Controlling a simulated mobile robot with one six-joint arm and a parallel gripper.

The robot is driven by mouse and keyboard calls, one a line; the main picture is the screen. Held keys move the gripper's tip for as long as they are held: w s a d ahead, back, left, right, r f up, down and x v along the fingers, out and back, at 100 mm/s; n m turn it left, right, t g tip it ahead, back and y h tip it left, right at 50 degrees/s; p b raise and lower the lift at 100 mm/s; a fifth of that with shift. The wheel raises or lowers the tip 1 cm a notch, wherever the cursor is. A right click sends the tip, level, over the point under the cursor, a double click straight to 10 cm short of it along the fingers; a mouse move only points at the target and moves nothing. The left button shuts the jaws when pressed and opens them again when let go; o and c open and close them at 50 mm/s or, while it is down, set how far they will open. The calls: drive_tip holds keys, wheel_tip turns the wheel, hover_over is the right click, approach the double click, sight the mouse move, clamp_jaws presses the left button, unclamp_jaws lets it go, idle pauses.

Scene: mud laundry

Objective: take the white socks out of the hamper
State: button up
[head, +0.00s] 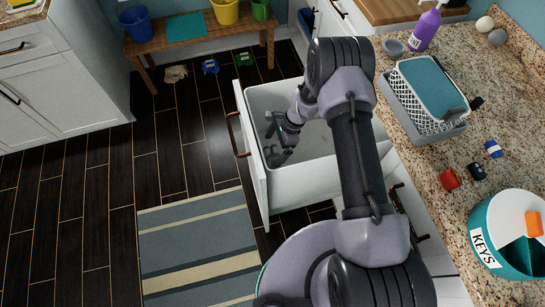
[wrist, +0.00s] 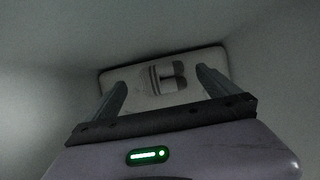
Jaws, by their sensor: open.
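The hamper (head: 318,178) is a deep white bin in a pulled-out drawer under the counter. My gripper (head: 272,143) reaches down into it near its left wall. In the wrist view my gripper (wrist: 161,78) is open, with its two fingers spread apart and nothing clamped between them. The white socks (wrist: 166,76) appear as a pale pair with grey bands, lying on the light hamper floor (wrist: 140,104) beyond and between the fingertips. They look apart from the fingers, though the depth is hard to judge. The socks cannot be made out in the head view.
The drawer front (head: 250,160) with its handle stands left of the bin. The granite counter (head: 440,180) at right holds a basket (head: 425,95), a purple bottle (head: 426,28) and a teal-and-white KEYS container (head: 512,232). A striped rug (head: 198,245) lies on the open dark floor.

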sight(274, 152)
drive_tip(key=b+x, duration=0.1)
drive_tip(key=x, duration=0.1)
drive_tip(key=d+b+x, duration=0.1)
drive_tip(key=x, duration=0.2)
drive_tip(key=shift+w+f+b, duration=0.15)
drive_tip(key=shift+f+b, duration=0.25)
drive_tip(key=shift+f, duration=0.05)
drive_tip(key=shift+r, duration=0.1)
drive_tip(key=c, duration=1.4)
wheel_tip(274, 152, up, 44)
drive_tip(key=p, duration=2.6)
drive_tip(key=shift+p, duration=0.35)
drive_tip(key=s+d+b, duration=0.2)
drive_tip(key=s+b, duration=0.1)
drive_tip(key=s, duration=0.6)
drive_tip(key=shift+s+d, duration=0.3)
drive_tip(key=shift+d, duration=0.1)
